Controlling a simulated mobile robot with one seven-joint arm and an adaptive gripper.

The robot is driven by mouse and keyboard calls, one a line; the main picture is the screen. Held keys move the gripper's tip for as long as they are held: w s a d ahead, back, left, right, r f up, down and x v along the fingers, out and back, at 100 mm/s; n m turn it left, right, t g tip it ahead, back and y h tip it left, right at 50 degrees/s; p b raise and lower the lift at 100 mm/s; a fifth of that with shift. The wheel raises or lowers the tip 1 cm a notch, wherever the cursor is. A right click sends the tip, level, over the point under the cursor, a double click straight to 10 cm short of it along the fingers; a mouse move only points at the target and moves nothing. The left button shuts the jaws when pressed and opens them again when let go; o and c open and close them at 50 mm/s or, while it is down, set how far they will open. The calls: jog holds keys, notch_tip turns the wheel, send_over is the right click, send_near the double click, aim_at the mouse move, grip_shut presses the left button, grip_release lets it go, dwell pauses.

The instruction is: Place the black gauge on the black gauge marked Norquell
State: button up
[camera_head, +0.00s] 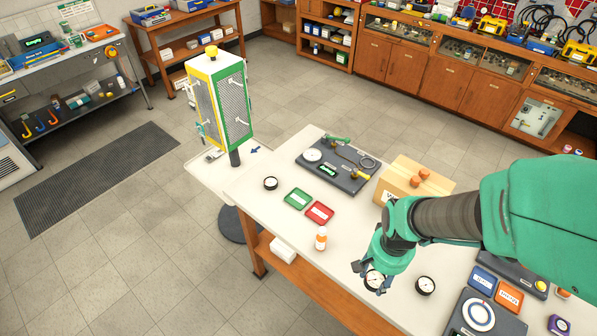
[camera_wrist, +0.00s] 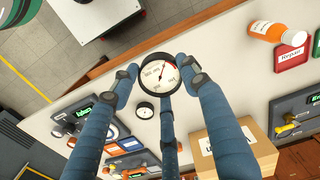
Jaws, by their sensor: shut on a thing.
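My gripper (camera_head: 375,278) is shut on a round black gauge (camera_head: 374,281) with a white dial, above the near part of the white workbench. In the wrist view my gripper's fingers (camera_wrist: 160,76) clasp the held gauge (camera_wrist: 160,72) at its sides, its dial facing the camera. A second black gauge (camera_head: 426,286) rests face up on the bench just right of my gripper; it also shows in the wrist view (camera_wrist: 145,110), below the held one and apart from it. A third black gauge (camera_head: 270,183) lies at the bench's left end. I cannot read a Norquell marking on any gauge.
An orange bottle (camera_head: 321,238), a red tray (camera_head: 319,212) and a green tray (camera_head: 298,199) stand left of my gripper. A cardboard box (camera_head: 405,181) is behind my arm. Dark test panels (camera_head: 480,312) lie on the right. The bench front edge is close below.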

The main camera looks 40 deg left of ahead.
jog(key=w+a+p, duration=0.1)
jog(key=w+a, duration=0.3)
jog(key=a, duration=0.9)
jog(key=w+a+p, duration=0.1)
jog(key=w+a, duration=0.3)
jog(key=a, duration=1)
jog(key=s+a+f+p, duration=0.1)
jog(key=a+f, duration=0.1)
jog(key=a, duration=1.3)
jog(key=shift+m, duration=0.3)
jog(key=f, duration=0.2)
jog(key=a+f, duration=0.1)
jog(key=f, duration=0.1)
jog(key=shift+f, duration=0.35)
jog(key=shift+s, duration=0.1)
jog(key=shift+a, duration=0.1)
jog(key=p, duration=0.1)
send_over(271, 181)
jog(key=shift+s+f, duration=0.1)
jog(key=shift+f, duration=0.65)
